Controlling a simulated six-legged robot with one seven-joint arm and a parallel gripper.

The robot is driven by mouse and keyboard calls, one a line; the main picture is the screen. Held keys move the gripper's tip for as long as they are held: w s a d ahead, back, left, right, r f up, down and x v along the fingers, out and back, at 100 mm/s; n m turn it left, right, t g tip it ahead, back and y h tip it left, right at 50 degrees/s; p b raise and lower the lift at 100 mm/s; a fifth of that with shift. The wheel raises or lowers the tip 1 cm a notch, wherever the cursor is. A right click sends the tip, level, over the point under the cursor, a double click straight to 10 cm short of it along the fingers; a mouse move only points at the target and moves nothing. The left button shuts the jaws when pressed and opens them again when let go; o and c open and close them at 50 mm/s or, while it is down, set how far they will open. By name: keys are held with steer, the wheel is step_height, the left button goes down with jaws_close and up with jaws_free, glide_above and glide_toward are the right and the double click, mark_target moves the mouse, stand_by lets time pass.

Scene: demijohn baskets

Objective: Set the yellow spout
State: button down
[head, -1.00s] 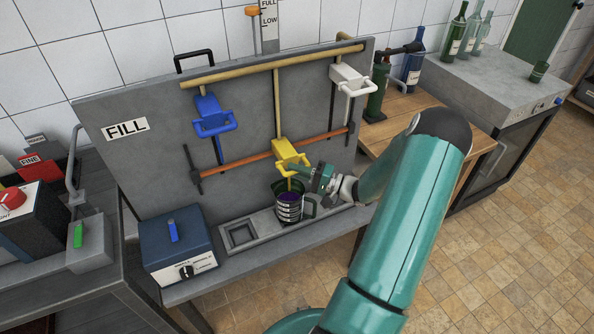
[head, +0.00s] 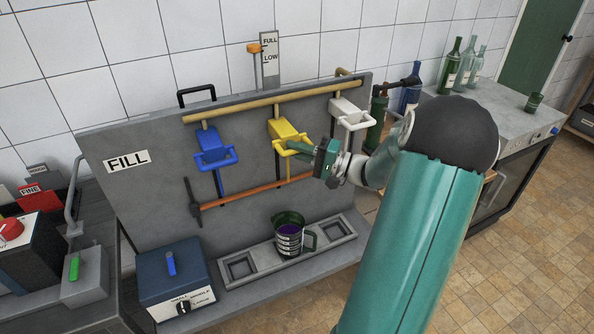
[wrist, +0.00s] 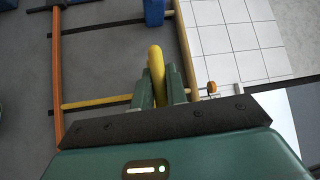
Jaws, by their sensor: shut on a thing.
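The yellow spout (head: 284,133) is up near the top tan rail, level with the blue and white spouts. Its front handle points out from the panel. My gripper (head: 306,148) is shut on that yellow handle, at its right side in the head view. In the wrist view the yellow handle (wrist: 156,68) stands between the two fingers (wrist: 161,88) of my gripper, which hide its lower part.
The blue spout (head: 212,144) hangs to the left and the white spout (head: 348,114) close to the right of my gripper. An orange bar (head: 255,192) crosses the panel below. A blue box with a dial (head: 175,272) sits at lower left. Bottles (head: 455,62) stand at the back right.

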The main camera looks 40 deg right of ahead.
steer(key=shift+r, duration=1.5)
steer(key=c, duration=1.4)
jaws_free()
steer(key=shift+s, duration=0.1)
steer(key=shift+s+d, duration=0.1)
steer(key=v, duration=1.3)
steer(key=shift+s+d, duration=0.1)
steer(key=shift+s, duration=0.05)
